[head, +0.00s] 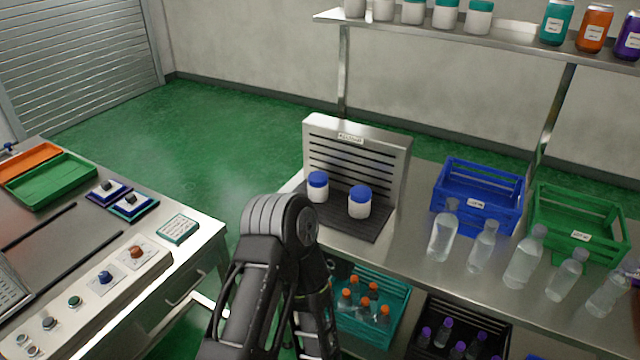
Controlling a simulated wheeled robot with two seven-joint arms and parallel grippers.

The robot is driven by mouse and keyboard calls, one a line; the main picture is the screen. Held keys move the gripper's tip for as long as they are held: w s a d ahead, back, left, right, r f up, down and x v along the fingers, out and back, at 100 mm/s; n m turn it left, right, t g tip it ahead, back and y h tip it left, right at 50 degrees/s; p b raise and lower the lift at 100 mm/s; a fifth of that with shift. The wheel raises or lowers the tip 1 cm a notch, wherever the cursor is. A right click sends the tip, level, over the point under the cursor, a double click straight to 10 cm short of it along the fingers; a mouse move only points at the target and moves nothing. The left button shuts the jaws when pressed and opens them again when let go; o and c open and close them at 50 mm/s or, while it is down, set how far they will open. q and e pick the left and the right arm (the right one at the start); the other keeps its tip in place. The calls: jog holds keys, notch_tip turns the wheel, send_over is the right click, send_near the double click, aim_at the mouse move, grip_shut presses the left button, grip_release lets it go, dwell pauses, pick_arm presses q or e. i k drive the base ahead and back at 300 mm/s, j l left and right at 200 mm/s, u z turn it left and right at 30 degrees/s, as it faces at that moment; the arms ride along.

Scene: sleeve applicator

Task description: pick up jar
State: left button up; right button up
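Two white jars with blue lids stand upright on a dark slotted mat in front of a metal slotted back panel. The left jar (318,187) is nearer the panel's left end, and the right jar (359,202) is a little closer to me. One of my dark arms rises from the bottom centre, its rounded joint just left of and in front of the jars. No gripper fingers show in the head view, so neither gripper is seen on a jar.
Several clear bottles (443,236) stand along the right bench, before a blue crate (478,196) and a green crate (580,226). Below are a teal crate (350,327) of orange-capped bottles and a black crate of purple-capped ones. A control bench (200,222) stands left. Green floor lies between.

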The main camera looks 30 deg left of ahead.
aim_at(317, 181)
jog(key=i+j+z, duration=0.1)
jog(key=j, duration=0.3)
jog(key=i+j+z, duration=0.1)
jog(key=j, duration=0.25)
jog(key=i+j+z, duration=0.1)
jog(key=j, duration=0.3)
jog(key=i+j+z, duration=0.1)
jog(key=i+j, duration=0.15)
jog(key=j, duration=0.2)
jog(key=i+j+z, duration=0.1)
jog(key=j, duration=0.3)
